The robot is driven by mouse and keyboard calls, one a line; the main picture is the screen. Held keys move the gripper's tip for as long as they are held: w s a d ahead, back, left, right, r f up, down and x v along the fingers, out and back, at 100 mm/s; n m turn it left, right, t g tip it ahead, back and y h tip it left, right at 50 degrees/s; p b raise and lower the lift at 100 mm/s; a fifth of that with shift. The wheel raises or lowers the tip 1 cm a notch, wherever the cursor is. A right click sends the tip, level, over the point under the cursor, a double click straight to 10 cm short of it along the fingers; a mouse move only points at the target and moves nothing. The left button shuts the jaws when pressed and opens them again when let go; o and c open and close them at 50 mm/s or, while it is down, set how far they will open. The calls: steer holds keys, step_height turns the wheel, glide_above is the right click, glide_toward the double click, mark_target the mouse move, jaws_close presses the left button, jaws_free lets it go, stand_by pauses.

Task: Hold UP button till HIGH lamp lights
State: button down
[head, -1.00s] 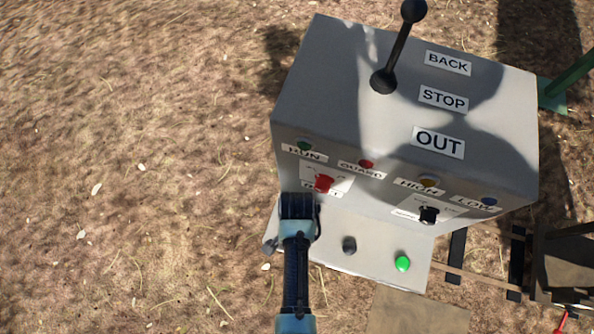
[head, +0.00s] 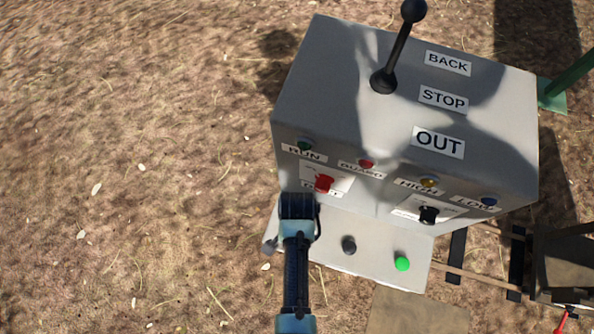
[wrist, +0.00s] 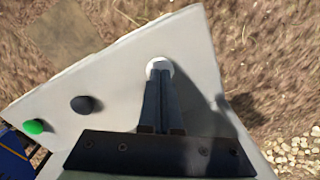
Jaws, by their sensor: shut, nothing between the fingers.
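The grey control box (head: 300,75) has an amber HIGH lamp (head: 430,182) on its front; I cannot tell whether it is lit. A sloped lower panel (head: 320,247) carries the buttons. In the wrist view a round white button (wrist: 157,63) lies at the tips of my gripper (wrist: 161,80), whose fingers are shut together and empty. The tips overlap the button and seem to touch it; how far it is pressed is not visible. No UP label is readable. In the head view my gripper (head: 298,206) hides the white button.
A black button (head: 349,245) and a green button (head: 402,264) sit to the right on the panel. Above are a red knob (head: 324,184), a black knob (head: 428,215), a blue LOW lamp (head: 489,202) and a tall black lever (head: 398,55). Open ground lies left.

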steer(key=shift+r, duration=0.1)
stand_by(0.3)
step_height(320, 180, up, 7)
steer(key=p, duration=0.7)
stand_by(0.7)
